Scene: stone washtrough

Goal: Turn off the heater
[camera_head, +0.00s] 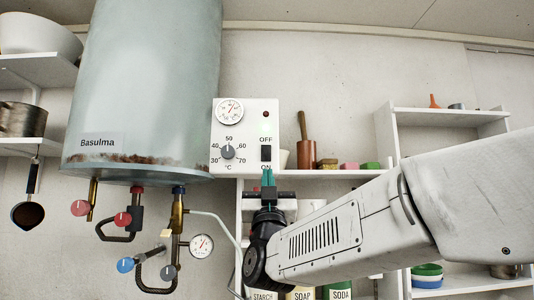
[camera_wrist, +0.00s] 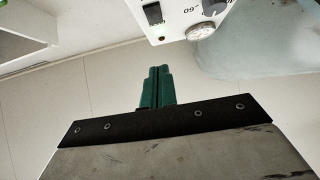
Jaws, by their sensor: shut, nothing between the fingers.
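The heater (camera_head: 145,80) is a large pale blue-grey tank marked "Basulma" on the wall. Its white control box (camera_head: 247,125) carries a round gauge (camera_head: 229,111), a temperature knob (camera_head: 227,151) and a small red lamp (camera_head: 266,114). A black rocker switch (camera_head: 266,153) sits between OFF above and ON below; I cannot tell which end is pressed in. The switch also shows in the wrist view (camera_wrist: 153,13). My gripper (camera_head: 268,178) has teal fingers shut and empty, pointing up just below the switch. The fingertips show in the wrist view (camera_wrist: 158,70); contact with the box is not visible.
Pipes with red and blue valve knobs (camera_head: 125,265) and a pressure gauge (camera_head: 201,246) hang under the tank. A shelf (camera_head: 335,174) with soaps and a wooden-handled tool runs right of the box. Labelled tins (camera_head: 340,291) stand below. My arm covers the lower right.

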